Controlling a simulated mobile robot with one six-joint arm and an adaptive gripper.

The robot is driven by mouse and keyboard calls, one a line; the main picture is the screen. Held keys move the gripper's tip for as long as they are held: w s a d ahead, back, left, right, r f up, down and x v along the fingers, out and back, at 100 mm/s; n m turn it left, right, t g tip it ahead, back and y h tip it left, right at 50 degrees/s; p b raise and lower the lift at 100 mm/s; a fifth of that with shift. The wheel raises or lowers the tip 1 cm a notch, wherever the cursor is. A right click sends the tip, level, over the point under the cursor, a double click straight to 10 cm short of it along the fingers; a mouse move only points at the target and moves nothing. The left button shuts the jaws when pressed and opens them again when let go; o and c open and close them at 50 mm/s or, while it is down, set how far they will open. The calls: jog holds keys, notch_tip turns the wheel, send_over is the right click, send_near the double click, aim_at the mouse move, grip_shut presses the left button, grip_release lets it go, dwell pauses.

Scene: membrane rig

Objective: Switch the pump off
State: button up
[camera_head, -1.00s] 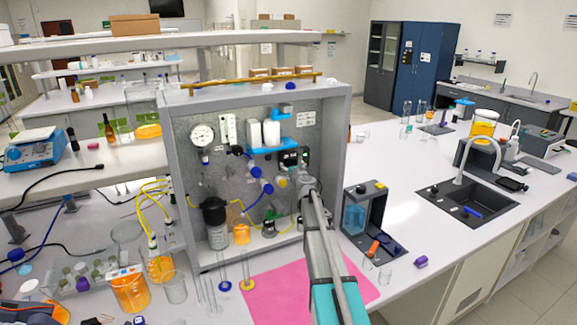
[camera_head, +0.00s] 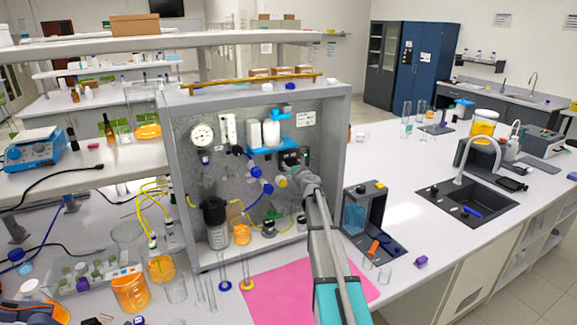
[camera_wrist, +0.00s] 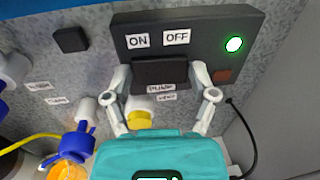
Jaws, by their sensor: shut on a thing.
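The pump's black switch box (camera_wrist: 230,22) carries a white ON label (camera_wrist: 138,40) at left and an OFF label (camera_wrist: 176,37) at right. A green lamp (camera_wrist: 234,44) is lit at its right end. A dark switch block (camera_wrist: 160,70) sits below both labels, roughly midway between them. My gripper (camera_wrist: 161,80) is shut on this block, one finger at each side. In the head view, the switch box (camera_head: 293,157) is on the cabinet's back panel, with my gripper just below it and partly hiding it.
Blue-handled valves (camera_head: 262,180) and a yellow knob (camera_wrist: 140,118) are close to the left and below. A black cable (camera_wrist: 247,135) hangs at right, beside the cabinet's side wall (camera_head: 334,140). Glassware (camera_head: 223,270) stands in front of the cabinet.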

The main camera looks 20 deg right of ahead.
jog(key=shift+w+d+n+y, duration=0.1)
jog(key=shift+d+n+y, duration=0.1)
jog(key=shift+n+y, duration=1.05)
jog(key=shift+m+y, duration=0.25)
jog(key=o, duration=1)
jog(key=shift+o, duration=0.2)
jog(key=s+d, duration=0.1)
jog(key=s, duration=1.1)
jog(key=shift+d, duration=0.15)
